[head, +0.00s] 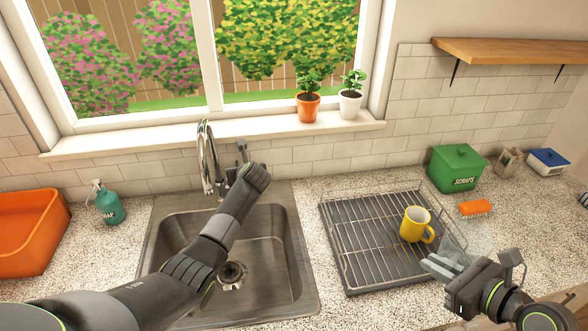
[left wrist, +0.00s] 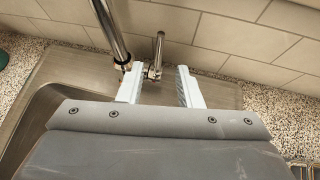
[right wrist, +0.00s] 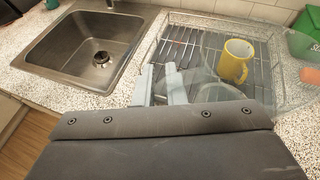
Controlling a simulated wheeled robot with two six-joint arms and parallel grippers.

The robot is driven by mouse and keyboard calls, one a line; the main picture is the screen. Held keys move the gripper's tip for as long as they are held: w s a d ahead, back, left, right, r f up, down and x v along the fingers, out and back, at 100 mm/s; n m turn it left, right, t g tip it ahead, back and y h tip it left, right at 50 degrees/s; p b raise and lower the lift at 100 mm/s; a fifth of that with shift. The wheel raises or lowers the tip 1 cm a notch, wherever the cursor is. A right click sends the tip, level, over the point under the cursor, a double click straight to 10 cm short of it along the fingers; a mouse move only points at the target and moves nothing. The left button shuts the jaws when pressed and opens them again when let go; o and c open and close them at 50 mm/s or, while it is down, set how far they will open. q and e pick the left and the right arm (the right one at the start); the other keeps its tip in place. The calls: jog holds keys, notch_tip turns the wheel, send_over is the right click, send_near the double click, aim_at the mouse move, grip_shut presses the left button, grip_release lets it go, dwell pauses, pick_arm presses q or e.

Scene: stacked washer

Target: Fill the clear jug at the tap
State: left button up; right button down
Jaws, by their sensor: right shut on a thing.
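The clear jug (head: 477,243) is see-through and shows faintly at the right of the head view, beside the dish rack; it also shows in the right wrist view (right wrist: 207,90). My right gripper (head: 440,266) is shut on it. I cannot tell whether the jug is upright or exactly which part is held. The chrome tap (head: 207,160) stands at the back of the sink; no water shows. Its lever (left wrist: 158,52) is just beyond my open left gripper (left wrist: 160,78), roughly between the fingertips. In the head view, the left wrist mostly hides those fingers.
The steel sink (head: 282,270) appears empty. The dish rack (head: 345,265) holds a yellow mug (head: 414,225) close to the jug. An orange tub (head: 30,240) and soap bottle (head: 109,205) stand left; a green scraps bin (head: 456,168) and brush (head: 475,208) lie right.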

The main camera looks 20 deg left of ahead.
pick_arm(q)
jog(key=shift+v, duration=1.05)
